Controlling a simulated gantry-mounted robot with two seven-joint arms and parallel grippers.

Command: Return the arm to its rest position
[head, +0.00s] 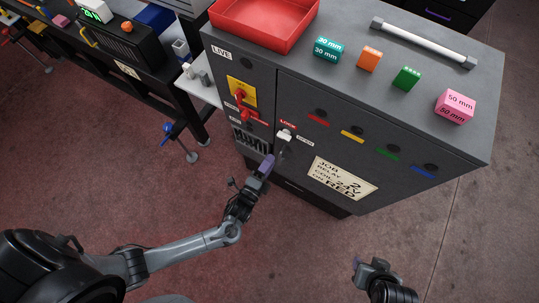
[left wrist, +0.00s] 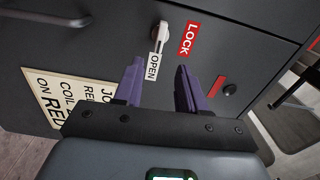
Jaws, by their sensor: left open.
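My left gripper (head: 265,167) is in front of the dark grey cabinet (head: 420,192), below the lock handle. In the left wrist view its two purple fingers (left wrist: 160,88) are apart with nothing between them. A white lock handle (head: 284,136) sits on the cabinet front under a red LOCK label; it also shows in the left wrist view (left wrist: 159,32), beyond the fingertips, with an OPEN label near it. My right gripper (head: 366,264) shows only partly at the lower edge of the head view; its fingers are too small to judge.
A bench (head: 130,68) stands at left. The floor before the cabinet is clear.

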